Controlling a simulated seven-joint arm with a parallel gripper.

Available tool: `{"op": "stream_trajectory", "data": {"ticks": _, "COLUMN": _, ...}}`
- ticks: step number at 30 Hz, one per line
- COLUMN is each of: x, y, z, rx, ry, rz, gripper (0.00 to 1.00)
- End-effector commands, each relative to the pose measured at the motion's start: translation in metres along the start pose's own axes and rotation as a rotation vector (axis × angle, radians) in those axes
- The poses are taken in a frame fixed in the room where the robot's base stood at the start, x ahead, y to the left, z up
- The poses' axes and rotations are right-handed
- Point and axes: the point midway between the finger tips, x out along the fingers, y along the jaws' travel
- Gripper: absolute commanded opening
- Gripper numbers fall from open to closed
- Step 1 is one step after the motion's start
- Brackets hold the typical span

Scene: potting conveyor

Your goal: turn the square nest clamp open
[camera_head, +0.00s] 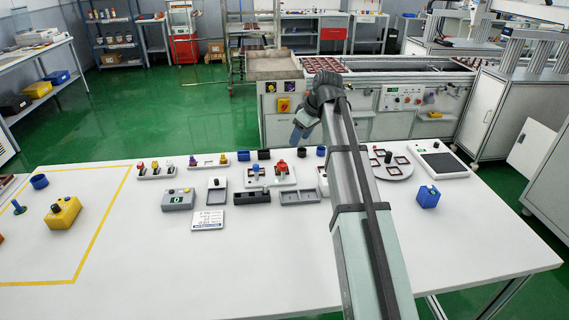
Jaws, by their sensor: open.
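My arm reaches up from the bottom over the white table, and my gripper (298,132) hangs above the table's back edge. It is open and small in view; I see nothing between its fingers. Below it stands a light fixture plate (285,183) with a blue-topped knob (256,170) and a red-topped knob (282,167).
A yellow box (63,212) stands left. The table's front is mostly clear.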

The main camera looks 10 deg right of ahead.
Motion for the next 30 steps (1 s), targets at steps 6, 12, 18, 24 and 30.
{"op": "stream_trajectory", "data": {"ticks": 6, "x": 0.007, "y": -0.011, "z": -0.005, "rx": -0.03, "ry": -0.017, "rz": -0.007, "gripper": 0.51}}
{"op": "stream_trajectory", "data": {"ticks": 12, "x": 0.031, "y": -0.011, "z": -0.004, "rx": -0.029, "ry": -0.017, "rz": -0.008, "gripper": 0.51}}
{"op": "stream_trajectory", "data": {"ticks": 18, "x": 0.065, "y": -0.011, "z": -0.004, "rx": -0.028, "ry": -0.016, "rz": -0.008, "gripper": 0.51}}
{"op": "stream_trajectory", "data": {"ticks": 24, "x": 0.098, "y": -0.011, "z": -0.004, "rx": -0.028, "ry": -0.016, "rz": -0.008, "gripper": 0.51}}
{"op": "stream_trajectory", "data": {"ticks": 30, "x": 0.123, "y": -0.011, "z": -0.004, "rx": -0.028, "ry": -0.015, "rz": -0.007, "gripper": 0.51}}
